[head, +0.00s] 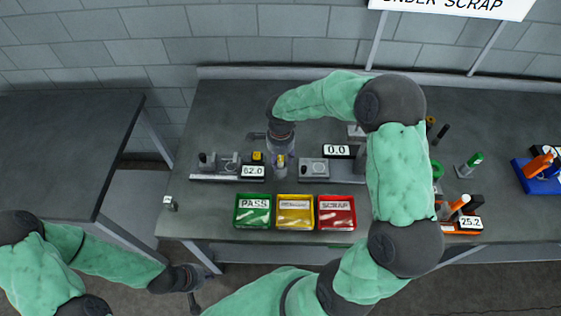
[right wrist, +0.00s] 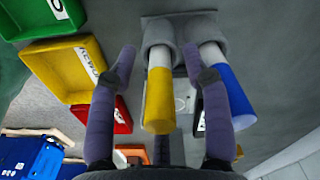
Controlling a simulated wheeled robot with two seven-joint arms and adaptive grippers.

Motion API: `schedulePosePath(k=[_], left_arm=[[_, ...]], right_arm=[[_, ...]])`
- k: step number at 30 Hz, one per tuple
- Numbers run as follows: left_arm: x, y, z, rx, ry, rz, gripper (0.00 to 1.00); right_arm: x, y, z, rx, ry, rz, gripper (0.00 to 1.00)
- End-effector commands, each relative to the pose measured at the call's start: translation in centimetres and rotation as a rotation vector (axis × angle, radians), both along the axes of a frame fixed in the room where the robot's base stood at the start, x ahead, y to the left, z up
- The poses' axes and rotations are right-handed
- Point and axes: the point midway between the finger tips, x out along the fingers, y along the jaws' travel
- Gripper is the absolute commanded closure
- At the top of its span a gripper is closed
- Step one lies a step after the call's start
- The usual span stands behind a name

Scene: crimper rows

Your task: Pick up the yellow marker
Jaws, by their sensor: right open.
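The yellow marker (right wrist: 158,98) stands in a grey holder (right wrist: 178,30) in the right wrist view, its yellow end toward the camera and its white body entering the holder. A blue marker (right wrist: 232,98) stands beside it on the right. My right gripper (right wrist: 159,62) is open, with one purple finger on each side of the yellow marker and gaps visible. Its right finger partly covers the blue marker. In the head view my right gripper (head: 281,163) points down at the bench between two fixtures. My left gripper (head: 192,289) is low, off the bench's front; its jaw state is unclear.
Green PASS (head: 253,225), yellow (head: 295,226) and red SCRAP (head: 337,226) trays line the front edge. A fixture reading 62.0 (head: 252,171) stands left of the gripper, one reading 0.0 (head: 336,151) right. A blue tray (head: 537,185) is far right.

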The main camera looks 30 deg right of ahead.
Motion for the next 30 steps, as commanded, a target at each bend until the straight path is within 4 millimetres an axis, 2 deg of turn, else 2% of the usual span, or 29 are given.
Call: schedulePosePath(k=[7,8,12,13,25,30], left_arm=[[0.0,0.0,0.0,0.000,0.000,0.000,1.00],[0.0,0.0,0.0,0.000,0.000,0.000,1.00],[0.0,0.0,0.0,0.000,0.000,0.000,1.00],[0.0,0.0,0.0,0.000,0.000,0.000,1.00],[0.0,0.0,0.0,0.000,0.000,0.000,1.00],[0.0,0.0,0.4,0.000,0.000,0.000,1.00]], right_arm=[[0.0,0.0,-0.1,0.000,-0.001,0.000,0.51],[0.0,0.0,-0.1,0.000,-0.001,0.000,0.57],[0.0,0.0,-0.1,0.000,-0.001,-0.001,0.96],[0.0,0.0,-0.1,0.000,-0.001,-0.001,1.00],[0.0,0.0,0.1,0.000,-0.001,-0.001,1.00],[0.1,-0.1,2.1,0.000,-0.005,-0.002,1.00]])
